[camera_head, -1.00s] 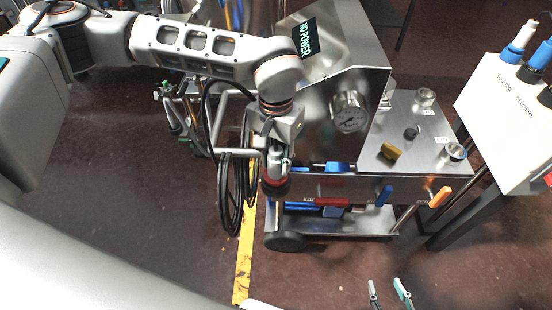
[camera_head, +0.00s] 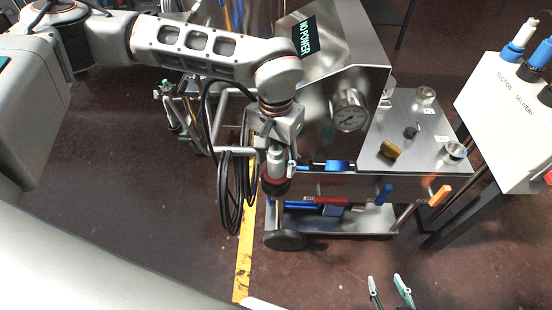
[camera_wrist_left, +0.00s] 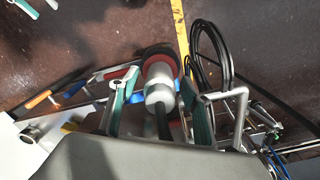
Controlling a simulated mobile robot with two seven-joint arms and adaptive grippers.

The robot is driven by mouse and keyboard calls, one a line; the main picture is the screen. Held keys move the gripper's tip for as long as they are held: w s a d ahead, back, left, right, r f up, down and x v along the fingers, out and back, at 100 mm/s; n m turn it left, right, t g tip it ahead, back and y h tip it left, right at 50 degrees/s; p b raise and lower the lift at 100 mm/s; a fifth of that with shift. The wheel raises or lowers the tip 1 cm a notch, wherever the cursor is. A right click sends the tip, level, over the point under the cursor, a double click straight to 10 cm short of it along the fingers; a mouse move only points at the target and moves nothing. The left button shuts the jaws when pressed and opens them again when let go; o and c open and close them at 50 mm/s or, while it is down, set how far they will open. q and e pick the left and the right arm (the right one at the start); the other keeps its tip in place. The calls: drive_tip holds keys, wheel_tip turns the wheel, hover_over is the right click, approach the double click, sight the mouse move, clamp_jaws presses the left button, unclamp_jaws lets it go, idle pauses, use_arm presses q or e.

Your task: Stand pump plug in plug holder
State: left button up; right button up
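The pump plug (camera_head: 275,158), with a pale grey body and a red-and-dark lower end, points downward beside the left end of the steel pump trolley. In the left wrist view, the plug (camera_wrist_left: 159,85) lies between the two teal-padded fingers of my left gripper (camera_wrist_left: 160,92). A gap shows on each side, so that gripper is open around it. My left gripper (camera_head: 280,165) also shows in the head view. I cannot clearly separate the plug holder from the plug's dark red end. My right gripper (camera_head: 385,284) is open and empty at the bottom edge.
The trolley (camera_head: 335,188) carries a gauge (camera_head: 349,111), blue and orange valve handles and a "NO POWER" display (camera_head: 304,38). Black cable loops (camera_head: 232,190) hang left of the plug. A white socket panel (camera_head: 507,105) stands right. The floor in front is clear.

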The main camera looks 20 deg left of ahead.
use_arm(q)
wheel_tip(320, 180, up, 12)
drive_tip(key=shift+r, duration=0.1)
use_arm(e)
drive_tip(key=shift+s+f, duration=0.1)
drive_tip(key=shift+s, duration=0.15)
drive_tip(key=shift+d, duration=0.1)
